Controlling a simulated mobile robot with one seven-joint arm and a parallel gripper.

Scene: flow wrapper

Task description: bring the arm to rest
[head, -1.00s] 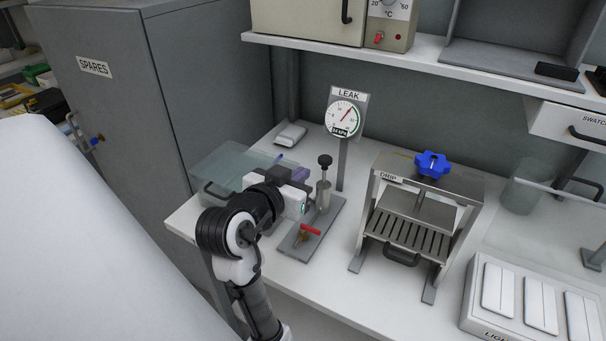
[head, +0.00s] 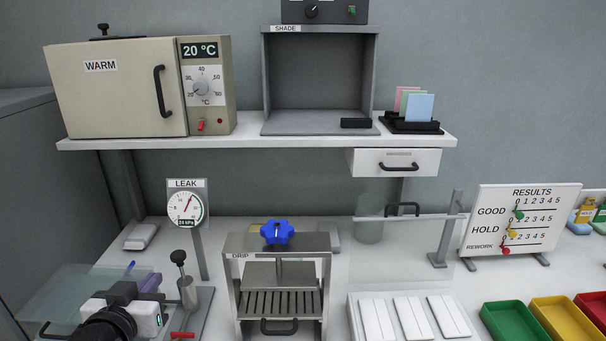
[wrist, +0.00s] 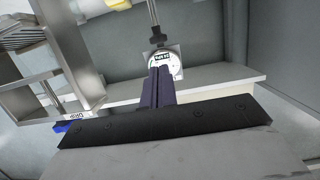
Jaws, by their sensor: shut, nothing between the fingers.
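My gripper (head: 150,284) is at the lower left of the head view, over the left end of the bench. It is left of the leak tester's upright plunger (head: 187,290). In the wrist view its dark purple fingers (wrist: 160,86) are together with nothing between them. They point toward the leak gauge (wrist: 165,64), which appears upside down there. The gauge (head: 187,208) also stands behind the gripper in the head view. Most of my arm is below the head view's edge.
A clear box (head: 70,292) is beside and partly behind my gripper. The drip press (head: 238,300) with a blue knob (head: 277,232) stands to the right. A shelf (head: 250,143) carrying the warm oven (head: 120,95) runs above.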

